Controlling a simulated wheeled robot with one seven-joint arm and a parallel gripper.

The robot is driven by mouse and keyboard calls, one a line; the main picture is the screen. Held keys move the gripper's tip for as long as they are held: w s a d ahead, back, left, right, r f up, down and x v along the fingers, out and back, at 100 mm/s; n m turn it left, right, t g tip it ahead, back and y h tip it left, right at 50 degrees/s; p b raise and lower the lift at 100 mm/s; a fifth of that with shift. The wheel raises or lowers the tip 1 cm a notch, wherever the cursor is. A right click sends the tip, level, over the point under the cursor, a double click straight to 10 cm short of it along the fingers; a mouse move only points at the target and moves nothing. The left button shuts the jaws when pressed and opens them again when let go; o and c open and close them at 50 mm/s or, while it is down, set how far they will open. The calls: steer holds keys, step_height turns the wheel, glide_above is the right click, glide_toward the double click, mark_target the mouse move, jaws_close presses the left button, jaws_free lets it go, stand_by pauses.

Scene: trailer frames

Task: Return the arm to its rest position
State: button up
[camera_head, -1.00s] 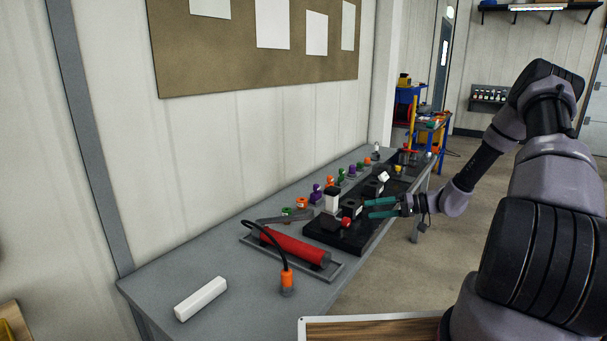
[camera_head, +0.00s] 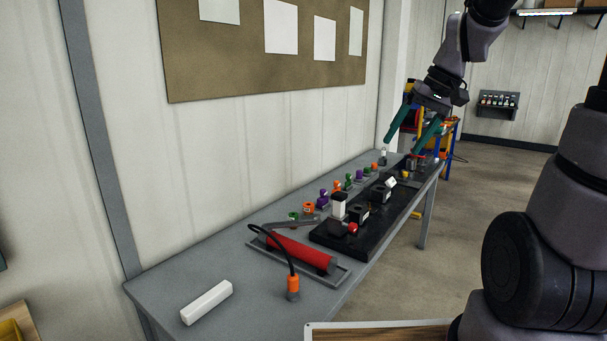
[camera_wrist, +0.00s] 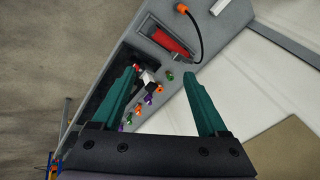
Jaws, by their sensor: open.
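My gripper (camera_head: 409,122) is raised above the far part of the grey workbench (camera_head: 200,268) in the head view. Its two green fingers are spread apart, point down and hold nothing. In the wrist view my gripper (camera_wrist: 160,72) is also open, with the bench below and beyond the fingers. My arm rises from the lower right of the head view and bends over at the top right.
The bench holds a red cylinder (camera_head: 300,253) in a tray, an orange-ended cable (camera_head: 293,284), a white bar (camera_head: 206,302), a black fixture board (camera_head: 338,243) and several small coloured parts. A wall with a pinboard (camera_head: 210,60) stands behind. Floor at right is clear.

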steer(key=s+d+r+m+t+h, duration=0.1)
steer(key=s+r+m+t, duration=0.1)
steer(key=s, duration=0.4)
steer(key=s+d+r+m+t+h, duration=0.1)
steer(key=s+r+t, duration=0.1)
steer(key=s+r, duration=0.3)
steer(key=shift+s+r+m, duration=0.15)
steer(key=shift+s+m, duration=0.25)
